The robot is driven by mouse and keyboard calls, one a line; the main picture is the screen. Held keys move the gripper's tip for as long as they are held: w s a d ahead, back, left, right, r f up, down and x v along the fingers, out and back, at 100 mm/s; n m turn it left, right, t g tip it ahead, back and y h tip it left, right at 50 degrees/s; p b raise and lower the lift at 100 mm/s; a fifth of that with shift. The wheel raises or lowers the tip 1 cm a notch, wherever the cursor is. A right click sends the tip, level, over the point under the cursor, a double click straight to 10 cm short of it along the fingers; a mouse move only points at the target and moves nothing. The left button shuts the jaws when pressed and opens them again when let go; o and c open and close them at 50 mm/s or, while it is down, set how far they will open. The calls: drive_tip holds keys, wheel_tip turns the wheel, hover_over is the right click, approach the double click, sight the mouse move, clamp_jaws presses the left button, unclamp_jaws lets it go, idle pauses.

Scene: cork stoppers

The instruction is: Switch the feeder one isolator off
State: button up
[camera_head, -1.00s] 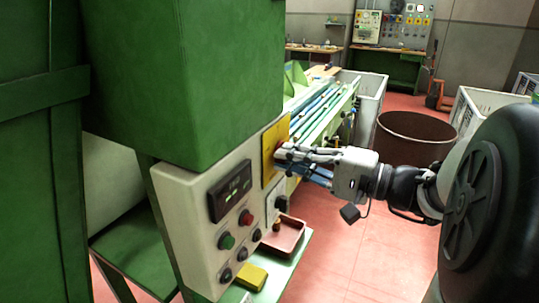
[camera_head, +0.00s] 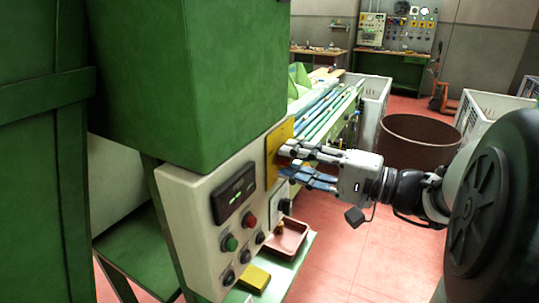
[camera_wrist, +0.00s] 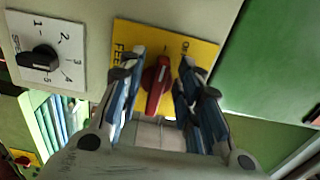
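The isolator is a red rotary handle (camera_wrist: 157,85) on a yellow plate (camera_wrist: 208,51), seen in the wrist view. Part of the plate's lettering starts with "FEE"; the rest is hidden by my fingers. The handle stands nearly upright in the picture, tilted slightly. My gripper (camera_wrist: 163,62) is open, with one blue-padded finger on each side of the handle and a visible gap to each.
A black selector knob (camera_wrist: 38,59) on a numbered white plate is left of the yellow plate. The panel (camera_head: 190,215) also carries a display (camera_head: 234,193), a green button (camera_head: 230,244) and a red button (camera_head: 249,221). A tray (camera_head: 291,238) sits below my gripper.

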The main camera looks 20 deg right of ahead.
drive_tip(key=v, duration=1.2)
